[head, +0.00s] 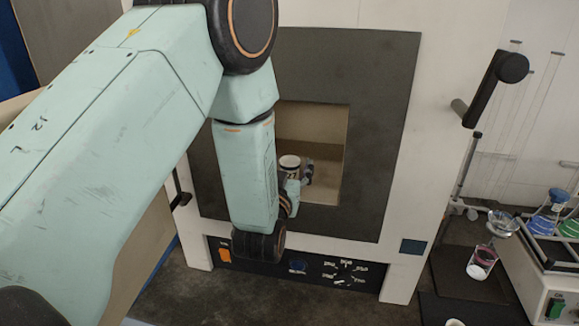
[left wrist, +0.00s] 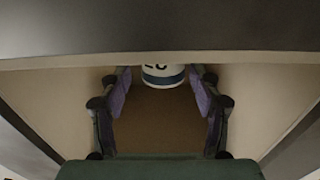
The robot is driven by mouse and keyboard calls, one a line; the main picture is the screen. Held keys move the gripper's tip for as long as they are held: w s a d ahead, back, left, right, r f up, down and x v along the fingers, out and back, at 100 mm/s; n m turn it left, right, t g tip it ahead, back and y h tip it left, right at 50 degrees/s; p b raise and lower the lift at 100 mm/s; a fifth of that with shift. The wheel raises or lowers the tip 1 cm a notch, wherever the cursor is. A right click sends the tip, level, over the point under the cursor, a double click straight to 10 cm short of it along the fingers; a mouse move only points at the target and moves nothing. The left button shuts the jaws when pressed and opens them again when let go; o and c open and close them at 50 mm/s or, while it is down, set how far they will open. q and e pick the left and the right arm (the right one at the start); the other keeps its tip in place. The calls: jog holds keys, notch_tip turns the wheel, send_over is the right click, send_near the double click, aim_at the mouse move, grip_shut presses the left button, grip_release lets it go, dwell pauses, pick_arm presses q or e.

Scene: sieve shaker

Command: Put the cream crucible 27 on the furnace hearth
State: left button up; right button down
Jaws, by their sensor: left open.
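A cream crucible (head: 289,162) with a dark band is inside the furnace chamber. It also shows in the left wrist view (left wrist: 162,76), with a blue band and dark digits cut off at the top, so I cannot read the number fully. It looks upright on the brown furnace hearth (left wrist: 160,112). My left gripper (left wrist: 161,84) is open, reaching in through the furnace opening. Its two fingers stand on either side of the crucible with visible gaps, apart from it. In the head view my left arm hides part of the opening. My right gripper is not in view.
The chamber walls (left wrist: 255,95) lie on both sides of the fingers. A black handle (head: 495,88) sticks out at the right. Glassware and blue and green flasks (head: 547,220) stand further right.

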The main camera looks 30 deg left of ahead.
pick_arm(q)
jog(key=shift+a, duration=0.1)
jog(key=shift+w, duration=0.1)
jog(key=p+v, duration=0.1)
jog(key=v, duration=1.1)
jog(key=s+f+g+h, duration=0.1)
jog(key=s+f+g, duration=0.45)
jog(key=f, duration=0.55)
jog(key=s+f+g+h, duration=0.1)
jog(key=s+f+g, duration=0.45)
jog(key=f, duration=0.55)
jog(key=s+d+f+m+g+h, duration=0.1)
jog(key=s+f+g, duration=0.2)
jog(key=s, duration=0.5)
jog(key=s+d+f+m+g+h, duration=0.1)
jog(key=s+f+g, duration=0.2)
jog(key=s, duration=0.6)
jog(key=shift+f+g+h, duration=0.3)
jog(key=shift+f, duration=0.5)
jog(key=shift+s, duration=0.2)
